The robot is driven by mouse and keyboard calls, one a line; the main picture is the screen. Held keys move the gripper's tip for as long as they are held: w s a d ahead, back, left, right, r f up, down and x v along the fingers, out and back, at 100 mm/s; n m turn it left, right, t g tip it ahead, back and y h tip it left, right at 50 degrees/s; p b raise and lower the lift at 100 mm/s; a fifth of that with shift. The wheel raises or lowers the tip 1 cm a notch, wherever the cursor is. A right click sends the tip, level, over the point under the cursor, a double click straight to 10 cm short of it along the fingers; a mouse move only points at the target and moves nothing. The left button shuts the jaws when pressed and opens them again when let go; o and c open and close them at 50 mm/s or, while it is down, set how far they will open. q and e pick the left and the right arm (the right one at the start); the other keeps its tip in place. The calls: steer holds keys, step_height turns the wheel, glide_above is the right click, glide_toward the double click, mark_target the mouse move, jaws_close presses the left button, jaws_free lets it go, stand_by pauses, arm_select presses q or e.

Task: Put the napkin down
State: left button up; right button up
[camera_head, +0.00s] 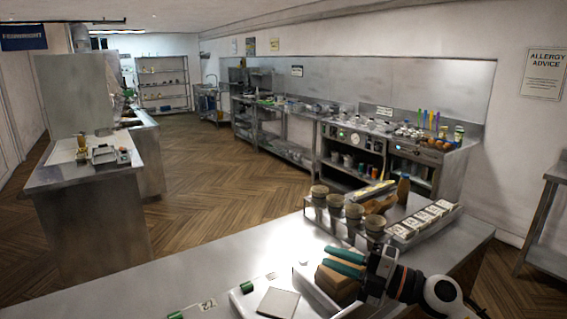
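My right gripper (337,258) comes in from the lower right over the near steel counter. Its two teal fingers point left and are a little apart, with brown showing between them; I see no napkin clearly held. Just below the fingers are brown, folded-looking pieces (337,284) in a pale holder (313,291); they may be napkins, but the gripper covers part of them. Whether the fingers touch them I cannot tell. A flat grey-beige square (278,303) lies left of the holder on a pale tray (244,302). My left gripper is not in view.
Several cone-shaped cups (335,204) stand in a row behind the gripper. Near them are a brown bottle (403,189) and a long rack of small packets (425,221). A green-ended roll (247,287) lies by the tray. The counter's left middle is clear.

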steer(key=s+d+f+m+t+h, duration=0.4)
steer(key=d+f+m+h, duration=0.4)
steer(key=m, duration=0.5)
steer(key=s+d+f+m+t+h, duration=0.35)
steer(key=f+m+h, duration=0.25)
steer(key=m+h, duration=0.55)
steer(key=s+a+f+m+g+y, duration=0.1)
steer(key=s+f+m+g, duration=0.1)
steer(key=s+f+g, duration=0.75)
steer(key=s+a+f+m+g+y, duration=0.1)
steer(key=s+f+g+y, duration=0.3)
steer(key=s, duration=1.1)
step_height(320, 180, down, 30)
steer(key=s+h+b, duration=0.2)
steer(key=h, duration=0.1)
arm_select(q)
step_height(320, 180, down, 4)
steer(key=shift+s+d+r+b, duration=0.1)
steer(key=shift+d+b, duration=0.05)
steer(key=shift+b, duration=0.7)
arm_select(e)
steer(key=s+d+f+g, duration=0.1)
steer(key=s+d+f, duration=0.2)
steer(key=s+f, duration=1.2)
steer(key=shift+s+f+g, duration=0.25)
steer(key=shift+f+g, duration=0.15)
steer(key=shift+f, duration=0.05)
